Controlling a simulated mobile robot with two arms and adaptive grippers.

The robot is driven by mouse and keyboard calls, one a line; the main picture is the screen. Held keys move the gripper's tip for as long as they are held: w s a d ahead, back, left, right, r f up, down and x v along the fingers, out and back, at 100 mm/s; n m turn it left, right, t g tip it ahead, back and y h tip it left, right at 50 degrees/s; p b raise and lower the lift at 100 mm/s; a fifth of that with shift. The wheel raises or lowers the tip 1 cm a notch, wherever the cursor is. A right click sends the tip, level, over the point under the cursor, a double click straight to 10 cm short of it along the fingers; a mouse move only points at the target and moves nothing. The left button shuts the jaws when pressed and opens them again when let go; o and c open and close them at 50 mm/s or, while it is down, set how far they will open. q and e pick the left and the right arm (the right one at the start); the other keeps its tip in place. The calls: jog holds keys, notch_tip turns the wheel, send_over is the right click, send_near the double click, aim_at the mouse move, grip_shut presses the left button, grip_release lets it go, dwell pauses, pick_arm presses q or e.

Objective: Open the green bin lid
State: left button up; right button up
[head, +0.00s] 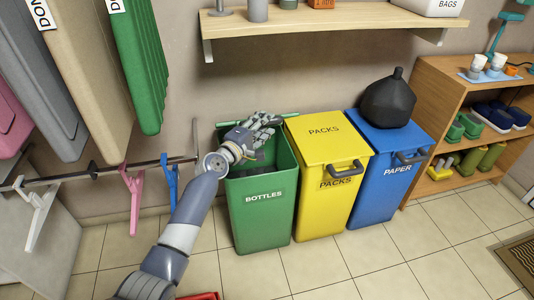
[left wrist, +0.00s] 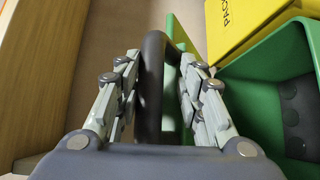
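The green bin (head: 262,206), labelled BOTTLES, stands at the left of a row of bins. Its top is open, and its green lid (head: 230,123) stands raised at the back, seen nearly edge-on. My left gripper (head: 268,122) is over the back of the bin at the lid and partly hides it. In the left wrist view, the lid's dark handle (left wrist: 151,75) lies between the two fingers of my left gripper (left wrist: 158,70). The fingers are apart, with a gap on the right of the handle. The green bin's inside (left wrist: 255,105) shows at the right. My right gripper is not in view.
A closed yellow bin (head: 318,200) and a blue bin (head: 382,185) with a black bag (head: 388,101) on it stand to the right. A wooden shelf (head: 330,23) hangs above. Clothes on a rail (head: 85,175) are at the left. The tiled floor in front is mostly clear.

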pick_arm(q)
jog(key=s+d+f+b, duration=0.1)
jog(key=s+f+b, duration=0.2)
jog(key=f, duration=0.4)
jog(key=shift+s+f, duration=0.3)
jog(key=shift+f, duration=0.05)
jog(key=shift+d, duration=0.1)
jog(key=shift+c, duration=0.4)
